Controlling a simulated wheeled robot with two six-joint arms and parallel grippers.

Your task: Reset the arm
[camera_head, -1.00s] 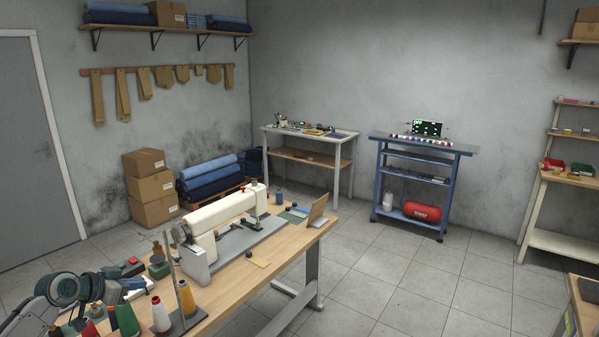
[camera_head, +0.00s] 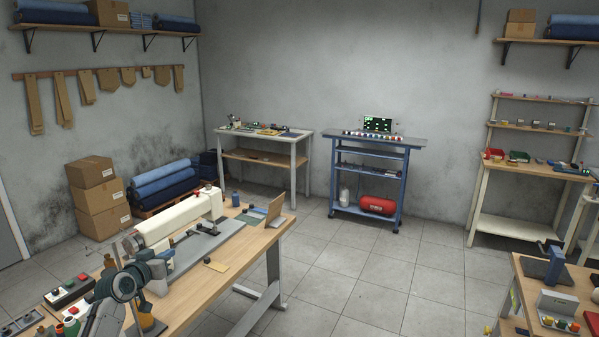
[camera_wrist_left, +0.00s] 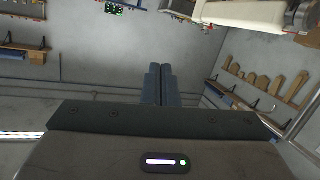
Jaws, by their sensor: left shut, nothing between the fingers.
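My left arm (camera_head: 122,285) rises from the bottom left of the head view, in front of the near end of the sewing bench. In the left wrist view my left gripper (camera_wrist_left: 160,68) has its two dark fingers side by side and closed, with nothing between them. Its fingers stand against the grey wall and touch nothing that I can see. In the head view its fingertips are hard to make out against the bench. My right gripper is not in view.
The wooden sewing bench (camera_head: 219,274) carries a white sewing machine (camera_head: 178,219) beside my left arm. A blue cart (camera_head: 374,170) and a white bench (camera_head: 265,136) stand at the back wall. Another wooden table is at bottom right. The tiled floor (camera_head: 370,285) between is clear.

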